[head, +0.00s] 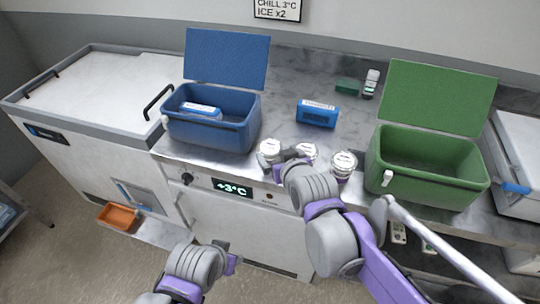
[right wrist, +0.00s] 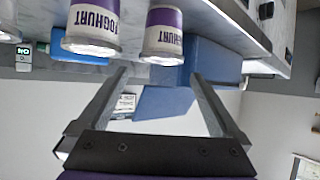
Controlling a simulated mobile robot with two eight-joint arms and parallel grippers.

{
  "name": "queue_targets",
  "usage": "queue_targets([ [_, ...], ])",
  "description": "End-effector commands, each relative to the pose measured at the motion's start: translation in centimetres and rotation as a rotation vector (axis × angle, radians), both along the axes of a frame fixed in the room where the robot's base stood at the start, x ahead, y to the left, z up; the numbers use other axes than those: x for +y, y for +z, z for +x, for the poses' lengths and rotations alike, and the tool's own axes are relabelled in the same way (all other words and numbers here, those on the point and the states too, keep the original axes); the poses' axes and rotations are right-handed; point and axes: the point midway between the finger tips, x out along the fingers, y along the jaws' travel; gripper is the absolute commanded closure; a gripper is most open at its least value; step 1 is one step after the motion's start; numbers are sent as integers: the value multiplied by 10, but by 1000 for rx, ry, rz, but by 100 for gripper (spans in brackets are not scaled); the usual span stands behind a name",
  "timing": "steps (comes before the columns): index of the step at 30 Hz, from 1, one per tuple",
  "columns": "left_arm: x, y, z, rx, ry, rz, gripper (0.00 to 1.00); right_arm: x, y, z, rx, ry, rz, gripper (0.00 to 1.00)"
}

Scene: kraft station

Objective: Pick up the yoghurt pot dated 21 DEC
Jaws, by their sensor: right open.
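Three white-lidded yoghurt pots stand in a row at the counter's front: a left pot (head: 270,149), a middle pot (head: 307,151) and a right pot (head: 343,161). My right gripper (head: 284,160) is close in front of the left and middle pots and partly hides them. In the right wrist view, which is upside down, the gripper (right wrist: 160,76) is open and empty. One purple-and-white pot (right wrist: 163,36) lies ahead between the finger lines; another (right wrist: 92,28) is left of it. A third is cut off at the left edge. No date is readable.
An open blue cool box (head: 210,135) holding a blue pack stands left. An open, empty-looking green box (head: 425,190) stands right. A blue ice pack (head: 317,113) lies behind the pots. A small bottle (head: 371,84) stands at the back. Counter between the boxes is mostly clear.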

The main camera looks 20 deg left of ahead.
Motion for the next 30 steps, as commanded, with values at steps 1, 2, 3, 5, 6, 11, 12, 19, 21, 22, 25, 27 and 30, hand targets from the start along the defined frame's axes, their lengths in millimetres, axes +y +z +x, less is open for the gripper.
queue_targets([
  [1,0,0,0,0,0,0,50,2,-2,2,0,0,0,0],
  [2,0,0,0,0,0,0,50,3,-4,4,0,0,0,0],
  [3,0,-1,0,0,0,0,50,6,-6,8,0,0,0,0],
  [5,0,-1,0,0,0,0,50,10,-11,14,1,0,0,0],
  [6,0,-1,0,1,0,0,50,13,-14,18,0,0,1,0],
  [11,0,-2,0,1,0,0,50,22,-24,33,0,0,1,0],
  [12,0,-2,0,1,0,0,50,24,-25,35,0,0,1,0],
  [19,0,-2,0,1,0,0,50,25,-26,37,1,0,0,0],
  [21,0,-2,0,1,0,0,50,25,-26,37,1,0,-1,4],
  [22,0,-2,0,1,0,0,50,25,-26,37,1,0,-1,9],
  [25,0,-2,0,1,0,0,50,25,-26,37,1,0,-1,27],
  [27,0,-2,0,1,0,0,50,25,-26,37,1,0,-1,40],
  [30,0,-2,0,1,0,0,50,25,-26,37,1,0,-1,58],
])
